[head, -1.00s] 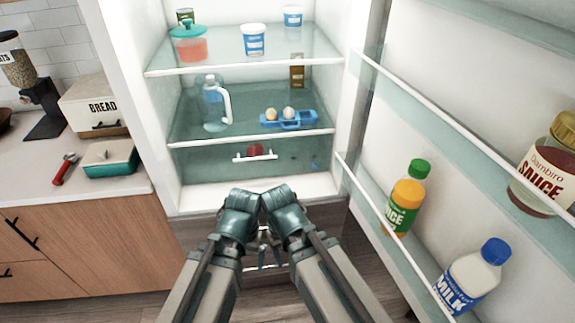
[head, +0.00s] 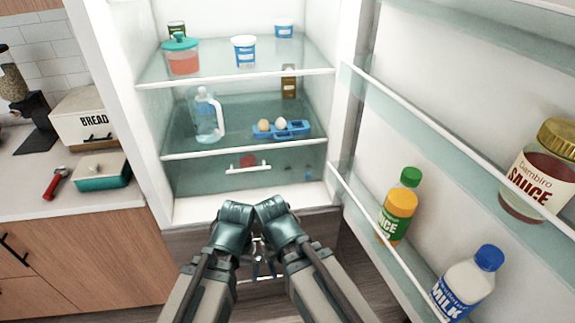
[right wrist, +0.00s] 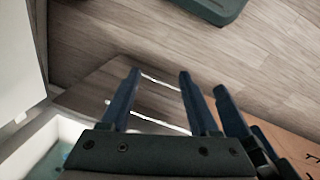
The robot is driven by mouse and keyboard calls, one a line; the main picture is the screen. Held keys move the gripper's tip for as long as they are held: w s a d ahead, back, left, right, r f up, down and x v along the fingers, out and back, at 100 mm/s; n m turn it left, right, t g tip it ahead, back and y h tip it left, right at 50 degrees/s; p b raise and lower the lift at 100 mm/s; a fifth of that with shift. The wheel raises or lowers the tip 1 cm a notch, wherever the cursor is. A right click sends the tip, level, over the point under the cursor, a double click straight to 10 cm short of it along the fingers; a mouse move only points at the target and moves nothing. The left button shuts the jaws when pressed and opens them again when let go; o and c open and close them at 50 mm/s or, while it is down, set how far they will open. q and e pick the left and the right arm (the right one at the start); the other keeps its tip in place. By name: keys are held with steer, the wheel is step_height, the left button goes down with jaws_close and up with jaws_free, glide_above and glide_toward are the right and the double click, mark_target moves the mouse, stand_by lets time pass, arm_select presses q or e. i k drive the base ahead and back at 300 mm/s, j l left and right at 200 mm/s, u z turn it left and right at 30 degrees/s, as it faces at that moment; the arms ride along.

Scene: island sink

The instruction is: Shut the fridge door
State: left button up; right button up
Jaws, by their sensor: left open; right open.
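The fridge (head: 147,150) stands open in front of me in the head view. Its door (head: 440,75) is swung wide open to the right, its inner shelves facing me. The door racks hold a sauce bottle (head: 540,175), a juice bottle (head: 398,210) and a milk bottle (head: 467,285). My left gripper (head: 258,268) points down in front of the fridge's lower part, apart from the door. My right gripper is close beside it, its fingers mostly hidden in the head view. In the right wrist view the right gripper (right wrist: 158,88) is open and empty.
Fridge shelves hold a jug (head: 207,115), an egg tray (head: 290,130) and several containers. At left, a counter (head: 60,205) bears a bread box (head: 88,115), a teal dish (head: 102,178) and a red-handled tool (head: 55,183). Bare wooden floor (right wrist: 265,60) shows in the right wrist view.

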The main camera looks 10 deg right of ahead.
mark_target(454, 92)
steer(key=k+j+z, duration=0.3)
steer(key=z, duration=0.15)
steer(key=k+j+z, duration=0.5)
steer(key=k+z, duration=0.35)
steer(key=i, duration=0.1)
